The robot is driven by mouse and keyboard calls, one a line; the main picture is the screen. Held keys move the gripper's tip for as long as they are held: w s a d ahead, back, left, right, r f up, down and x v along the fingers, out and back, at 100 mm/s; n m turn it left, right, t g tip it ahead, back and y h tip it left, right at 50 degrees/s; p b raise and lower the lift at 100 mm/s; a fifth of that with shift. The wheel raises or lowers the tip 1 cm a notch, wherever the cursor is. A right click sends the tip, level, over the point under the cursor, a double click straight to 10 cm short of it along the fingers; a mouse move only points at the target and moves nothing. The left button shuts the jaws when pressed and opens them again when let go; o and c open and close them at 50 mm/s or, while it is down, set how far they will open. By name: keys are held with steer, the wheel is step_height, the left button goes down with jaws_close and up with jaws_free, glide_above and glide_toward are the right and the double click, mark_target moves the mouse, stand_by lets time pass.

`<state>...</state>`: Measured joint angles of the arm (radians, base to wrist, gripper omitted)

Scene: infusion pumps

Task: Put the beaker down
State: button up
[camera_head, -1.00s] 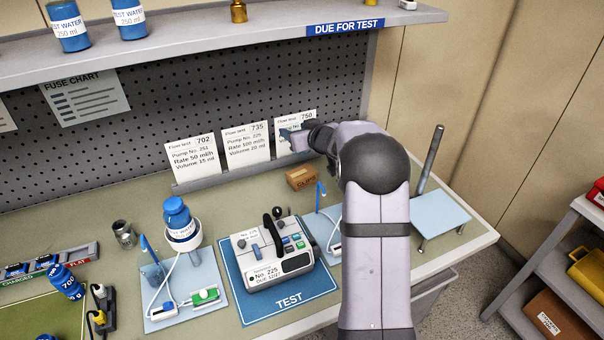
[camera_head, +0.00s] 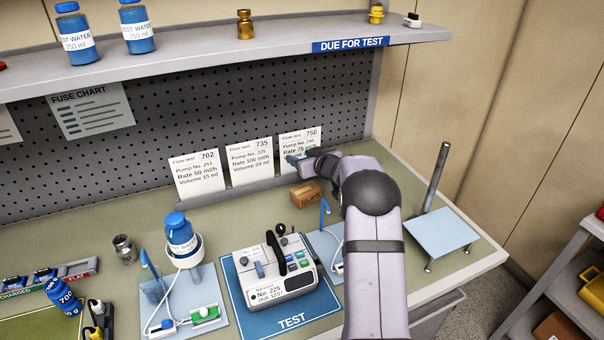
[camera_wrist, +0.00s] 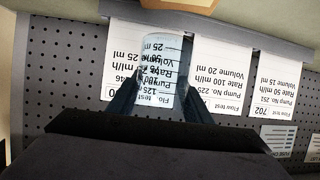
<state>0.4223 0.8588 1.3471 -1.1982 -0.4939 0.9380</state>
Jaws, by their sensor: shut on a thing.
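The beaker (camera_wrist: 165,62) is a clear, bluish vessel in the middle of the wrist view. The flow test cards show distorted through it. My gripper (camera_wrist: 162,106) is shut on it, with one dark finger on each side. In the head view, my gripper (camera_head: 303,159) is in front of the 750 flow test card (camera_head: 300,142), at the end of my arm. The beaker is hard to make out there. I cannot tell how high it is above the bench. Its base is not clearly seen.
A brown box (camera_head: 306,194) sits just below my gripper. A pump (camera_head: 277,268) stands on a blue TEST mat (camera_head: 326,303). A blue bottle (camera_head: 180,232) stands in a holder to the left. A pale plate with a post (camera_head: 440,235) stands right. A shelf (camera_head: 240,62) overhangs behind.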

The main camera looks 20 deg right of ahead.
steer(key=shift+f, duration=2.3)
steer(key=shift+f, duration=0.2)
steer(key=o, duration=1)
steer(key=shift+r, duration=0.1)
steer(key=shift+s+d+r, duration=0.1)
steer(key=shift+s+r, duration=0.2)
steer(key=shift+s, duration=0.2)
steer(key=v, duration=0.2)
steer(key=b+v, duration=0.1)
steer(key=v, duration=0.1)
steer(key=shift+r+b, duration=0.3)
steer(key=shift+r+p, duration=0.45)
steer(key=shift+r, duration=2.75)
